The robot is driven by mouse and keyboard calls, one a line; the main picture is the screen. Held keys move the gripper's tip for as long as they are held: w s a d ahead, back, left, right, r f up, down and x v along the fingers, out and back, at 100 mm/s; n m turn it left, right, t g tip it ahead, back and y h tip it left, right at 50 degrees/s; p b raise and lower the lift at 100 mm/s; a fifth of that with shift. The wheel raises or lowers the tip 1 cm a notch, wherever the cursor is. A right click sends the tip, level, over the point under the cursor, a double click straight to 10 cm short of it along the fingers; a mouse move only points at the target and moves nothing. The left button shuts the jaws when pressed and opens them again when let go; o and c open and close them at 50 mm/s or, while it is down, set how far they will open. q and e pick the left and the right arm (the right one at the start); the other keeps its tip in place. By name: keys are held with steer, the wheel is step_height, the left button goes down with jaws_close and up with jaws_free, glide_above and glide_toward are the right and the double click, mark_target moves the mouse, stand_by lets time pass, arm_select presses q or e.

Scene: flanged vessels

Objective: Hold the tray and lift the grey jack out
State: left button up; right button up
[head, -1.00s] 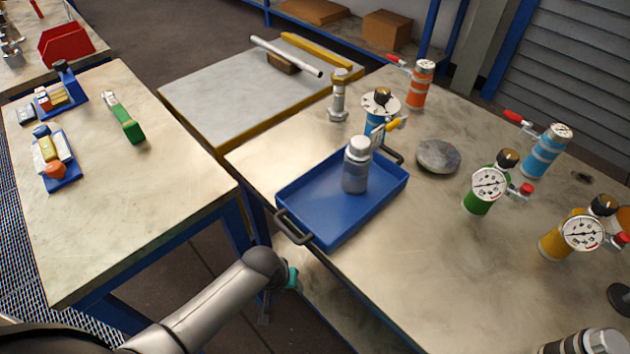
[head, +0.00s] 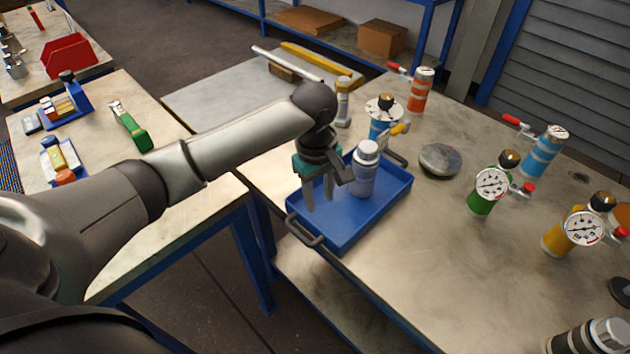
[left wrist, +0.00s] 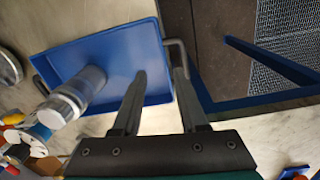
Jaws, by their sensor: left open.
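The blue tray (head: 345,236) lies on the right-hand table, with a dark handle (head: 303,230) at its near-left end and another at its far end. The grey jack (head: 364,172), a cylinder with a silver top, stands upright inside the tray. My left gripper (head: 319,204) is open and empty, pointing down above the tray's left part, left of the jack. In the left wrist view the tray (left wrist: 112,40), the jack (left wrist: 80,90) and the near handle (left wrist: 181,50) show beyond the open fingers (left wrist: 157,78). My right gripper is not in view.
Behind the tray stand a blue gauge vessel (head: 378,125), an orange vessel (head: 421,92) and a silver post (head: 343,105). A round grey disc (head: 440,160) lies to the right. Green (head: 482,203) and yellow (head: 557,240) gauge vessels stand farther right. The table's right front is mostly clear.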

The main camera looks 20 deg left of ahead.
mark_target(312, 224)
arm_select(q)
steer(key=shift+n, duration=0.9)
steer(key=f+b, duration=0.1)
steer(key=f, duration=0.3)
steer(key=a+f+b, duration=0.1)
steer(key=f+b, duration=0.1)
steer(key=f, duration=0.2)
steer(key=f+b, duration=0.1)
steer(key=f, duration=0.4)
steer(key=shift+w+a, duration=0.25)
steer(key=shift+a, duration=0.1)
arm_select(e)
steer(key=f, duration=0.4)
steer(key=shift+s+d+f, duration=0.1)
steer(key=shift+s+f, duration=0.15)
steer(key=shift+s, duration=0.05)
arm_select(q)
steer(key=shift+c, duration=0.2)
jaws_close()
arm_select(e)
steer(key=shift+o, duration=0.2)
